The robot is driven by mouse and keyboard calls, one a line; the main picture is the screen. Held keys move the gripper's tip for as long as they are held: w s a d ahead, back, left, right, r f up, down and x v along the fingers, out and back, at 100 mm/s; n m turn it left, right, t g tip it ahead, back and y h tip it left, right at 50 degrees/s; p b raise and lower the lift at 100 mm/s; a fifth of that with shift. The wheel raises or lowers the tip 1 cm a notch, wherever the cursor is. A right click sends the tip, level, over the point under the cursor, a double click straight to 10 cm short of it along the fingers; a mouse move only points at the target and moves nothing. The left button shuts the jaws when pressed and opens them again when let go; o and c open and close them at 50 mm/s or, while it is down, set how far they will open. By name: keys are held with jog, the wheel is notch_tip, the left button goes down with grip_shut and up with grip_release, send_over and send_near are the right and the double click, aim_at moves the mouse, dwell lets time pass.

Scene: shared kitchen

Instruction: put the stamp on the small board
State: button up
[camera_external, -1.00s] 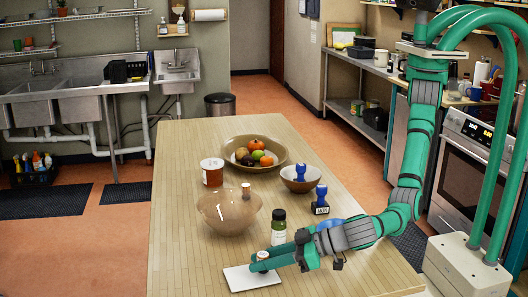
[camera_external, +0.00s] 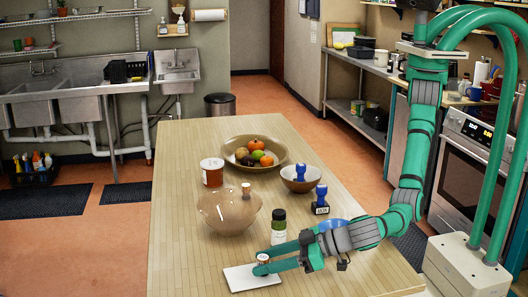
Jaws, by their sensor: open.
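A stamp (camera_external: 321,200) with a blue handle and a dark, white-labelled base stands upright on the table, right of centre. The small board (camera_external: 238,279) is a flat white rectangle near the table's front. My gripper (camera_external: 262,263) is open, low over the board's upper right part, its green fingers pointing left. A small, pale-topped brownish item (camera_external: 263,257) shows at the fingertips. The fingers partly hide it, and I cannot tell what it is or whether it touches the board. The blue-handled stamp is well behind and to the right of my gripper.
A brown rounded vessel (camera_external: 229,212), a red-brown tub (camera_external: 212,172), a fruit bowl (camera_external: 235,143) and a smaller bowl (camera_external: 297,185) with a blue item stand farther back. The table's left side is clear.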

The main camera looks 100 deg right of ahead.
jog(key=v, duration=1.1)
